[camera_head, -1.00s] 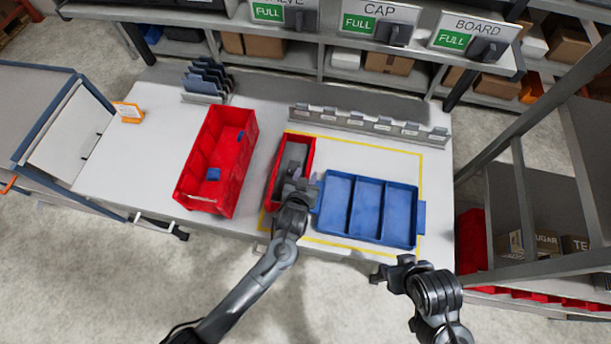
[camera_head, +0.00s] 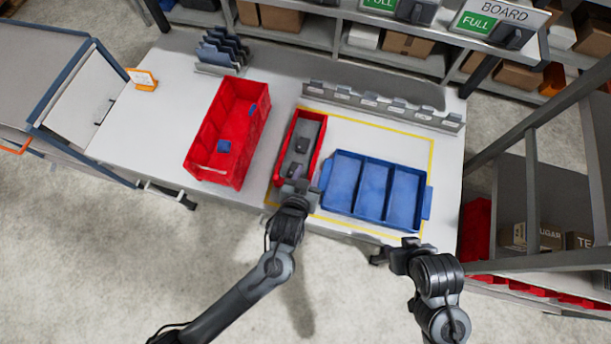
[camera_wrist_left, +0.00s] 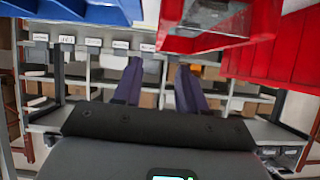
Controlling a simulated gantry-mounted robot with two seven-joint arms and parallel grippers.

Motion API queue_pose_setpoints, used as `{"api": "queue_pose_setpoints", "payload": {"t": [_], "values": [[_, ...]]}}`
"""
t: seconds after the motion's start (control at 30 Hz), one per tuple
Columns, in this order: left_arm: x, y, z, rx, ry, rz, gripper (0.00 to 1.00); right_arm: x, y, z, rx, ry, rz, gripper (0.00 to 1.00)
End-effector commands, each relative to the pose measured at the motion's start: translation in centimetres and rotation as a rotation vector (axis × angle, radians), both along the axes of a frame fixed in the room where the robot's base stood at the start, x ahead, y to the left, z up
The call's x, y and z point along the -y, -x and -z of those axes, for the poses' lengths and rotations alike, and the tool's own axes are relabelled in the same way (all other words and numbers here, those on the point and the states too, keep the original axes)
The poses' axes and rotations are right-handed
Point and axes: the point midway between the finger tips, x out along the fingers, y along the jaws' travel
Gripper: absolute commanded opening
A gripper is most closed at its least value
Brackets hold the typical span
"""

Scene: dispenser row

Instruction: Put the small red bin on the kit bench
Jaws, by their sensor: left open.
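The small red bin (camera_head: 320,150) stands upright on the pale kit bench (camera_head: 140,130), along the left side of a yellow outline. It holds dark grey parts. My left gripper (camera_head: 297,186) is at the near end of the bin; its fingers are hard to make out in the head view. In the left wrist view the two fingers (camera_wrist_left: 160,85) are apart with nothing between them, and the red bin (camera_wrist_left: 205,43) lies beyond them. My right gripper (camera_head: 388,253) hangs off the bench's front edge, with its jaw gap unclear.
A blue divided tray (camera_head: 375,188) stands just right of the small bin. A larger red bin (camera_head: 230,130) with blue pieces stands to the left. A grey labelled rail (camera_head: 380,105) runs behind. Bare bench lies at the far left.

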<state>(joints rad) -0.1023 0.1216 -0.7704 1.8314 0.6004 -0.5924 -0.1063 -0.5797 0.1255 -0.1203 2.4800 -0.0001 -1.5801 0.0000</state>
Motion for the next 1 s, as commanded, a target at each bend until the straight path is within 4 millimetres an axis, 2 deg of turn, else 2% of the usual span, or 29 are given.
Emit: {"api": "queue_pose_setpoints", "payload": {"t": [0.23, 0.37, 0.47, 0.7, 0.8, 0.9, 1.0], "values": [[-0.7, 1.5, -0.7, -0.021, 0.007, -0.003, 0.41, -0.1, 0.0, -0.1, 0.000, -0.005, 0.004, 0.43], [-2.7, 2.9, -0.5, -0.129, 0.033, -0.010, 0.41, -0.2, 0.0, -0.1, 0.000, -0.008, 0.006, 0.43], [-5.6, 5.1, -0.4, -0.264, 0.047, -0.014, 0.41, -0.2, 0.0, -0.1, 0.000, -0.008, 0.006, 0.43], [-14.7, 13.0, -1.5, -0.581, -0.032, -0.049, 0.41, -0.2, 0.0, -0.1, 0.000, -0.008, 0.006, 0.43], [-17.6, 15.9, -2.3, -0.671, -0.083, -0.071, 0.41, -0.2, 0.0, -0.1, 0.000, -0.008, 0.006, 0.43], [-19.3, 17.7, -2.8, -0.727, -0.121, -0.086, 0.41, -0.2, 0.0, -0.1, -0.001, -0.007, 0.005, 0.43], [-20.0, 18.4, -3.0, -0.749, -0.137, -0.093, 0.41, -0.1, 0.0, -0.1, -0.001, -0.005, 0.003, 0.43]]}}
